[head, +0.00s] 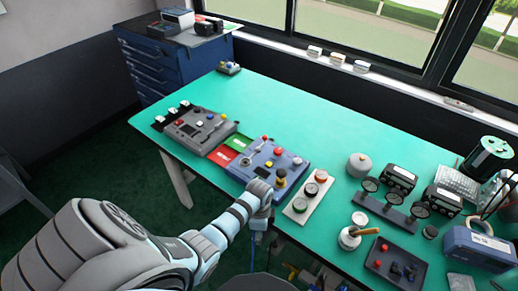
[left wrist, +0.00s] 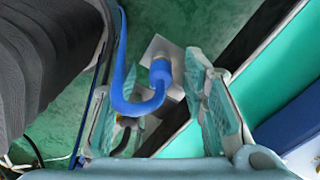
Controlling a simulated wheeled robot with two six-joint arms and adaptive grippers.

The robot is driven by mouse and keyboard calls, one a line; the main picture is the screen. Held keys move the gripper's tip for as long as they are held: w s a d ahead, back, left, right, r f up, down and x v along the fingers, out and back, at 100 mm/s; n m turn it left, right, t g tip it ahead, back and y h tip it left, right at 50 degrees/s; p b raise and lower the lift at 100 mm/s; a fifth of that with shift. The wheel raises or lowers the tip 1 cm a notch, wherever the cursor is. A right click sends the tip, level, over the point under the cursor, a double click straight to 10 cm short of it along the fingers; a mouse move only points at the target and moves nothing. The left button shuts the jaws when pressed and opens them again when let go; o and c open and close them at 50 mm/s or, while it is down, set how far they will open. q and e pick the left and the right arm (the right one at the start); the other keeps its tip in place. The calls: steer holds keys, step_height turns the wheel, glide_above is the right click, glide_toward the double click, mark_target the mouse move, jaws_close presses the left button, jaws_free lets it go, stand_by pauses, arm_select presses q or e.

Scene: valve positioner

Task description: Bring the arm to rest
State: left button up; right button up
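My left arm (head: 150,245) reaches in from the bottom left of the head view to the front edge of the table. Its gripper (left wrist: 150,85) points down beside that edge, in front of a blue-grey control box (head: 266,160). In the left wrist view its two teal fingers stand wide apart. A looped blue hose with a ribbed end (left wrist: 160,72) shows between and beyond them; I see no finger closed on it. In the head view the fingers are mostly hidden by the wrist. My right gripper is not in view.
The green table (head: 310,120) carries a grey control box (head: 197,128), a plate with round buttons (head: 308,197), gauges (head: 393,205) and a dark tray (head: 396,262). A blue drawer cabinet (head: 170,65) stands at the back left. Open floor (head: 95,150) lies left of the table.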

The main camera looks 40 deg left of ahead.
arm_select(q)
step_height(320, 180, up, 12)
steer(key=s+d+r+n+t+y, duration=0.1)
steer(key=s+d+n+t, duration=0.1)
steer(key=s+n, duration=0.45)
steer(key=s+d+r+n+t, duration=0.15)
steer(key=s+n, duration=0.25)
steer(key=s, duration=0.6)
step_height(320, 180, down, 20)
steer(key=a, duration=0.2)
steer(key=s+f+g+b, duration=0.1)
steer(key=s+f+g, duration=0.1)
steer(key=s+f, duration=1.3)
steer(key=shift+a+n+b, duration=0.3)
steer(key=shift+a+n, duration=0.05)
steer(key=shift+s, duration=0.15)
